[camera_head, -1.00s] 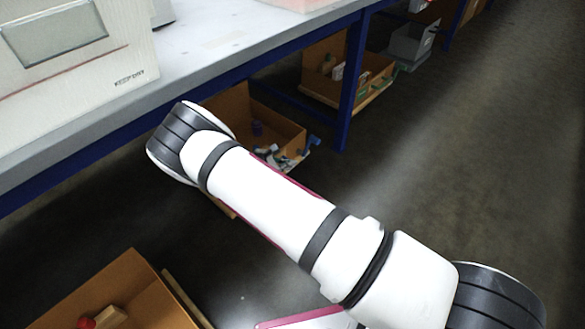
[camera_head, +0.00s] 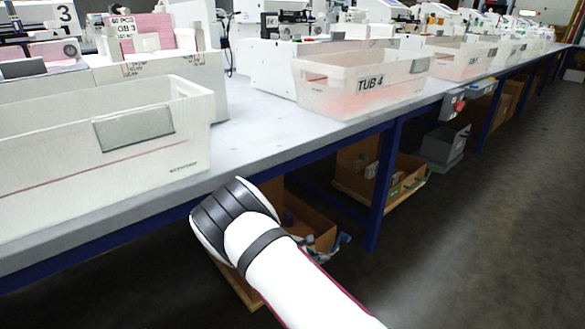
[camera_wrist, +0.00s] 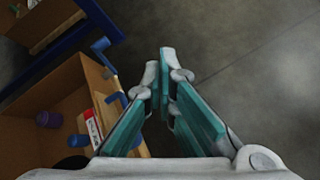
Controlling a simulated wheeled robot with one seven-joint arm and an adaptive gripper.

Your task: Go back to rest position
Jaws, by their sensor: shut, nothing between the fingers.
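My gripper (camera_wrist: 158,88) shows in the wrist view, pointing down over the grey floor. Its teal-padded fingers meet near the tips, and nothing is between them. A cardboard box (camera_wrist: 68,88) on the left of that view holds a purple item and other small things; my gripper is beside its right edge. In the head view my white arm reaches up from the bottom to a dark-banded joint in front of the bench's edge. My gripper is out of sight in that view.
A long bench (camera_head: 262,140) with a blue frame (camera_head: 382,185) runs across to the far right. On it stand a near white tub (camera_head: 60,190), TUB 4 (camera_head: 335,95) and several machines. Boxes (camera_head: 405,190) sit beneath. The floor (camera_head: 480,260) at right is clear.

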